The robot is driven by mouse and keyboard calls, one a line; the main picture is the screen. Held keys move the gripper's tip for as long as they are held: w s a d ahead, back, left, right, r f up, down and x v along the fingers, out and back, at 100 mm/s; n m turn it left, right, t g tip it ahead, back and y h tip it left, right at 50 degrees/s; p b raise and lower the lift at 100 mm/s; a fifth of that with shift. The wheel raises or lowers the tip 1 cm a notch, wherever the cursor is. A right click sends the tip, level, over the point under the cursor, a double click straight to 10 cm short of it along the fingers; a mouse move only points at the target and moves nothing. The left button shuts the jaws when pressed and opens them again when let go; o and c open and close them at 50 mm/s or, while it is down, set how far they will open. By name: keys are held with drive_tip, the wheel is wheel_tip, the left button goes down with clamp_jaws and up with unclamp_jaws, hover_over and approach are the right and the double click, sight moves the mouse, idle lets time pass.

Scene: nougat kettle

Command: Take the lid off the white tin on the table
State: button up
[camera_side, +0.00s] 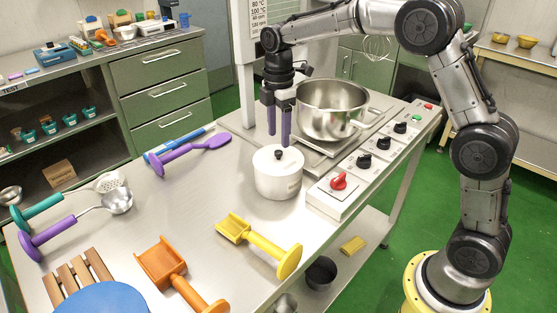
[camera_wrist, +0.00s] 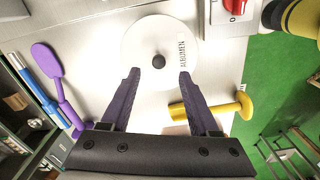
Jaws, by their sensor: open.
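The white tin (camera_side: 279,181) stands upright on the metal table, in front of the kettle. Its white lid (camera_side: 267,159) is on, with a dark round knob (camera_side: 278,153) at the centre. In the wrist view the lid (camera_wrist: 142,45) shows from above with the word ALBUMEN near its edge, and the knob (camera_wrist: 159,61) lies just beyond the fingertips. My gripper (camera_side: 278,139) is open and empty, its two purple fingers pointing down above the lid. In the wrist view my gripper (camera_wrist: 158,73) has one finger on each side of the knob's line, apart from it.
A steel kettle (camera_side: 333,112) stands behind the tin, beside a control panel with a red knob (camera_side: 339,181). A purple spatula (camera_side: 190,151) lies to the left, a yellow scoop (camera_side: 260,245) in front, an orange scoop (camera_side: 172,272) nearer the front edge. Table between them is clear.

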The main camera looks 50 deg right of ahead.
sight(279, 151)
wheel_tip(279, 151, down, 5)
drive_tip(key=shift+w+d+f, duration=0.1)
idle(0.3)
clamp_jaws()
